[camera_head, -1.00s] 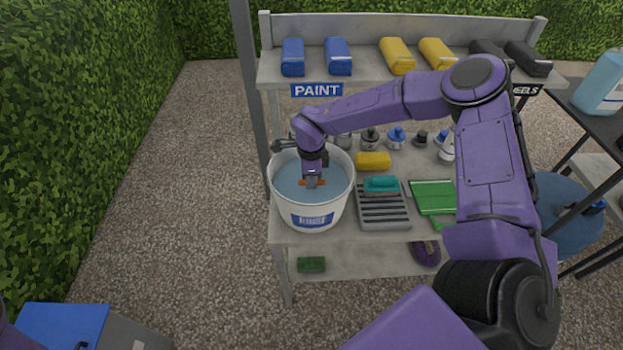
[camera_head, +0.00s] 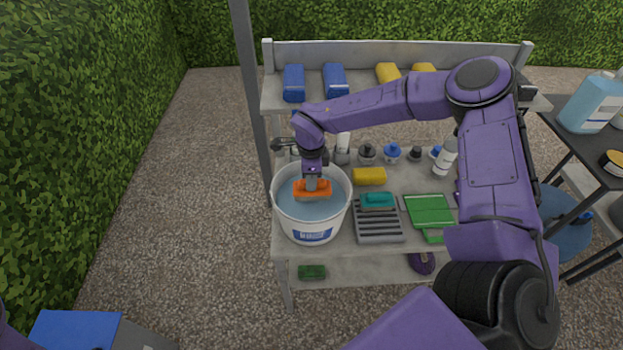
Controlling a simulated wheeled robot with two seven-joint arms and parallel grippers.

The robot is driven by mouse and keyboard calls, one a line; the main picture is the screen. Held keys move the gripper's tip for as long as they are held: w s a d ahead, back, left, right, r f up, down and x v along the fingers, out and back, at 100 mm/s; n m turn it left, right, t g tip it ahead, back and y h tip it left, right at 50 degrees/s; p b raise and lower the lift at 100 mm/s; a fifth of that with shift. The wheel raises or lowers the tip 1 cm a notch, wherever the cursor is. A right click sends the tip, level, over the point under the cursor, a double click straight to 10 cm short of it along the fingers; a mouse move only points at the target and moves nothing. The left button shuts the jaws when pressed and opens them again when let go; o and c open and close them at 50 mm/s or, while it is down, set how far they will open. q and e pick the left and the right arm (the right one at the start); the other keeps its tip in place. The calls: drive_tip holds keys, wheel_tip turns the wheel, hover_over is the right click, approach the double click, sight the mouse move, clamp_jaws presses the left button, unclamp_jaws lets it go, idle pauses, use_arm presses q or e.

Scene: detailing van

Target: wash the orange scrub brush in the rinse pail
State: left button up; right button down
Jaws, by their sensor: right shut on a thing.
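The white rinse pail (camera_head: 312,228) stands at the left end of the shelf's middle board, with bluish water (camera_head: 335,207) in it. My right gripper (camera_head: 312,183) points down over the pail and is shut on the orange scrub brush (camera_head: 313,190). The brush is inside the pail's rim, its orange back in clear view. Whether its bristles touch the water I cannot tell. My left gripper is not in view.
Right of the pail are a grey slatted rack (camera_head: 378,222) with a teal brush (camera_head: 378,200), a yellow sponge (camera_head: 369,176) and a green dustpan (camera_head: 429,210). Several bottles stand behind. A grey post (camera_head: 252,90) rises just left of the shelf.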

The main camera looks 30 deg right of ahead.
wheel_tip(320, 180, up, 5)
drive_tip(key=p, duration=0.3)
drive_tip(key=shift+f, duration=0.1)
drive_tip(key=shift+r, duration=0.9)
idle(0.4)
